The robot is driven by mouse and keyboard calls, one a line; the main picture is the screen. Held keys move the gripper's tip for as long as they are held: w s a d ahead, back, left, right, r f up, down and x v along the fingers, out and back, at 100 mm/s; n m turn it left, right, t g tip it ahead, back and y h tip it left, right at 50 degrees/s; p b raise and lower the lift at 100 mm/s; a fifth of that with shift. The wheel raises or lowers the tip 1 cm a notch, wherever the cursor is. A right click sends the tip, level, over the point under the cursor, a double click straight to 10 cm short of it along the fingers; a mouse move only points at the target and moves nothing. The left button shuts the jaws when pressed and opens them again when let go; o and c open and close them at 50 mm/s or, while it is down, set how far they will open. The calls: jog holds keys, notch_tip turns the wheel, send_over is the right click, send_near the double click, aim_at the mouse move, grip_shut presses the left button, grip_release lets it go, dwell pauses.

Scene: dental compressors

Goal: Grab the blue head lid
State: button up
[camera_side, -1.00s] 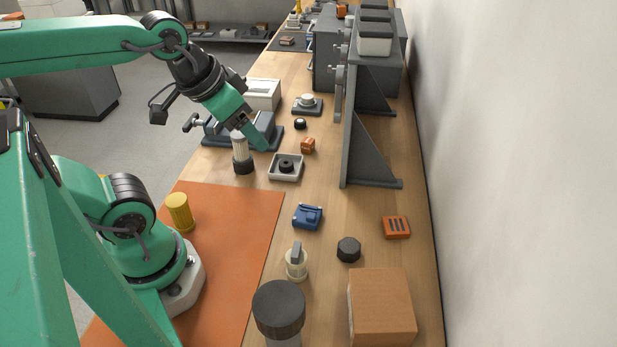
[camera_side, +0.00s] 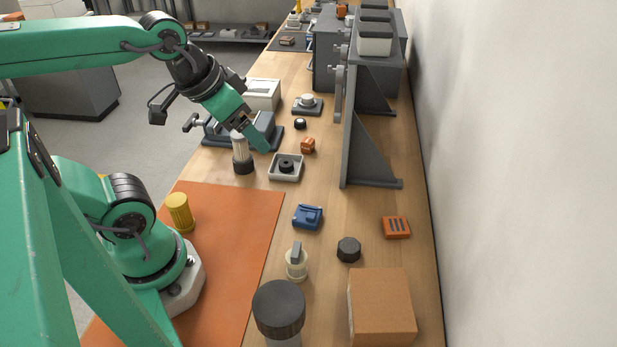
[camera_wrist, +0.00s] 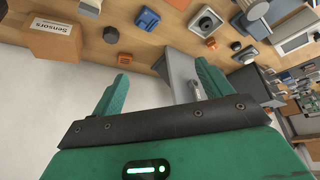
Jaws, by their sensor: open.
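The blue head lid (camera_side: 307,216) lies on the wooden bench just right of the orange mat in the side view. It is a small blocky blue part, and it also shows near the top of the wrist view (camera_wrist: 147,19). My gripper (camera_side: 258,140) is farther back along the bench, close to the clear-topped cylinder and the square tray, well apart from the blue lid. In the wrist view its two green fingers (camera_wrist: 160,88) are spread wide with nothing held between them.
A grey bracket plate (camera_side: 352,150) stands right of my gripper. A square tray (camera_side: 272,176) and a clear cylinder with a dark base (camera_side: 243,166) are close to it. A cream valve (camera_side: 297,264), black knob (camera_side: 349,249) and cardboard box (camera_side: 381,305) stand in front of the lid.

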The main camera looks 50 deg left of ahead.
jog(key=shift+w, duration=0.1)
jog(key=n+g, duration=0.5)
jog(key=n, duration=0.2)
send_over(307, 215)
jog(key=w+a, duration=0.1)
notch_tip(307, 215, down, 15)
jog(key=shift+w+f+n+g, duration=0.25)
jog(key=shift+f+n+g, duration=0.05)
jog(key=shift+f, duration=0.55)
jog(key=shift+f, duration=1.3)
